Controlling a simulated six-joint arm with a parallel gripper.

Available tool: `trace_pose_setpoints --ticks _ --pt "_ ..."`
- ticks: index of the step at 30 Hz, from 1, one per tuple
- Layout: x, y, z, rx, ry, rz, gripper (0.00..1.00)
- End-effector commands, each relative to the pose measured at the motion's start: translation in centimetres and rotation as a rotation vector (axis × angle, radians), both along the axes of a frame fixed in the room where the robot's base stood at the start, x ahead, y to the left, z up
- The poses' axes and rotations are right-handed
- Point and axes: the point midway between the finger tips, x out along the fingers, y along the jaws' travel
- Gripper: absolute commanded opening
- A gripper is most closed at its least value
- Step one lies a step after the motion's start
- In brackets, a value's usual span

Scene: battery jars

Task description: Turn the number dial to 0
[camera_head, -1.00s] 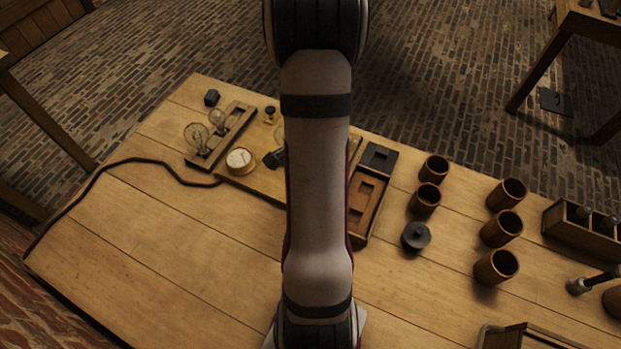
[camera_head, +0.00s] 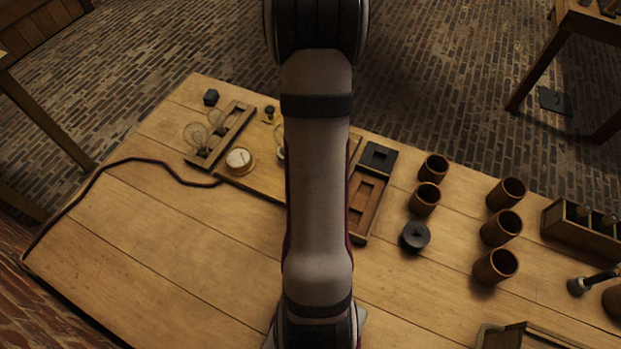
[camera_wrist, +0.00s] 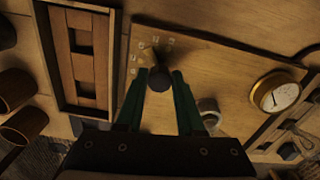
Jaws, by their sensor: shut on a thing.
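The number dial's dark round knob (camera_wrist: 160,79) shows in the wrist view on a wooden board (camera_wrist: 226,66). Small pale number marks (camera_wrist: 143,46) curve around its upper left side, too small to read. A blurred brownish part, perhaps its pointer, shows just above the knob; I cannot tell which number it points at. My gripper (camera_wrist: 159,83) has its two green fingers on either side of the knob and is shut on it. In the head view my arm hides the dial and gripper.
A round gauge (camera_head: 239,159) sits on the board's left part, with a rack of glass bulbs (camera_head: 238,126) beyond it. A wooden tray (camera_head: 368,204) is right of my arm. Several brown jars (camera_head: 501,228) and a dark lid (camera_head: 414,236) stand farther right.

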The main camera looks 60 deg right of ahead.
Motion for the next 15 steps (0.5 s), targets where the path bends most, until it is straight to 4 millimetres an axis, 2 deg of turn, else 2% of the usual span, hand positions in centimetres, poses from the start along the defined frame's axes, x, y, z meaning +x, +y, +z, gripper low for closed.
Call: trace_pose_setpoints --ticks 15 --pt "-0.11 -0.06 0.08 -0.001 0.0 0.485 0.0"
